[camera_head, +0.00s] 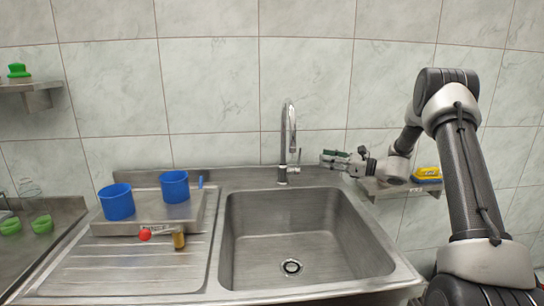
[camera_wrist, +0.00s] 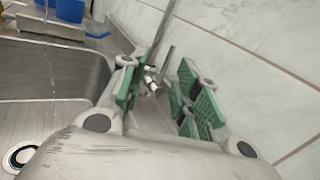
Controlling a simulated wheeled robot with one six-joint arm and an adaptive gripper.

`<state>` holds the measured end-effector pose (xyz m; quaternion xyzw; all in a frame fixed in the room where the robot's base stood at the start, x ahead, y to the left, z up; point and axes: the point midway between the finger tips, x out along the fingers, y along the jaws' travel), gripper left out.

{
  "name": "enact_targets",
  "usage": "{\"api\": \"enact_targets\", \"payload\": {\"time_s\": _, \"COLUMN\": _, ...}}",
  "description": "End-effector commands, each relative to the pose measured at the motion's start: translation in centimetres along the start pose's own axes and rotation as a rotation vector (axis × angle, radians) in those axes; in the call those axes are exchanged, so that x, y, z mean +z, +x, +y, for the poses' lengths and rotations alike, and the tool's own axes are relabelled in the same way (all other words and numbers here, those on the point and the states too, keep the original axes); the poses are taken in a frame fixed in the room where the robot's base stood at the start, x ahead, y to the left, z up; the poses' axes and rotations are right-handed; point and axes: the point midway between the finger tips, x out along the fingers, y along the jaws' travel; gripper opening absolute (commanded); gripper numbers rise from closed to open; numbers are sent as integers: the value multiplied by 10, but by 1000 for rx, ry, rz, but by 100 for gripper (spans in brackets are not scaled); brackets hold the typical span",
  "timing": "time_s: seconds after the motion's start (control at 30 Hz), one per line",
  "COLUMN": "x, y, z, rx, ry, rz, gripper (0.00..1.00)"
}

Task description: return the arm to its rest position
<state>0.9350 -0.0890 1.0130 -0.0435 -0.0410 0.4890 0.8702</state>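My arm (camera_head: 462,160) rises on the right of the head view and bends down and left toward the back wall. My gripper (camera_head: 328,158) points left above the sink's back right corner, to the right of the faucet (camera_head: 289,140). In the wrist view, my gripper (camera_wrist: 160,92) has its green-padded fingers apart with nothing held between them. The faucet (camera_wrist: 160,40) shows beyond the fingertips; whether they touch it cannot be told, but the head view shows a gap.
The sink (camera_head: 300,225) is empty. Two blue cups (camera_head: 117,202) (camera_head: 175,187) stand on a raised metal platform at left, with a red ball (camera_head: 145,234) and a brownish piece (camera_head: 179,240) at its front. A yellow object (camera_head: 427,174) sits on the right shelf (camera_head: 400,189), close to my wrist.

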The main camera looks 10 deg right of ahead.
Motion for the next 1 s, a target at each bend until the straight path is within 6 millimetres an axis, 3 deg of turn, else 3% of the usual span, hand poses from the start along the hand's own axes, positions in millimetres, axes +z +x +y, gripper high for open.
{"api": "enact_targets", "payload": {"time_s": 0.13, "x": 48, "y": 4, "z": 58, "rx": 151, "ry": -159, "rz": 127, "gripper": 32}}
{"api": "enact_targets", "payload": {"time_s": 0.27, "x": 86, "y": -10, "z": 129, "rx": 334, "ry": -364, "rz": 279, "gripper": 32}}
{"api": "enact_targets", "payload": {"time_s": 0.4, "x": 115, "y": -46, "z": 200, "rx": 529, "ry": -606, "rz": 432, "gripper": 32}}
{"api": "enact_targets", "payload": {"time_s": 0.6, "x": 141, "y": -120, "z": 282, "rx": 802, "ry": -983, "rz": 628, "gripper": 32}}
{"api": "enact_targets", "payload": {"time_s": 0.8, "x": 154, "y": -205, "z": 334, "rx": 1068, "ry": -1380, "rz": 806, "gripper": 32}}
{"api": "enact_targets", "payload": {"time_s": 1.0, "x": 157, "y": -268, "z": 355, "rx": 1281, "ry": -1695, "rz": 939, "gripper": 32}}
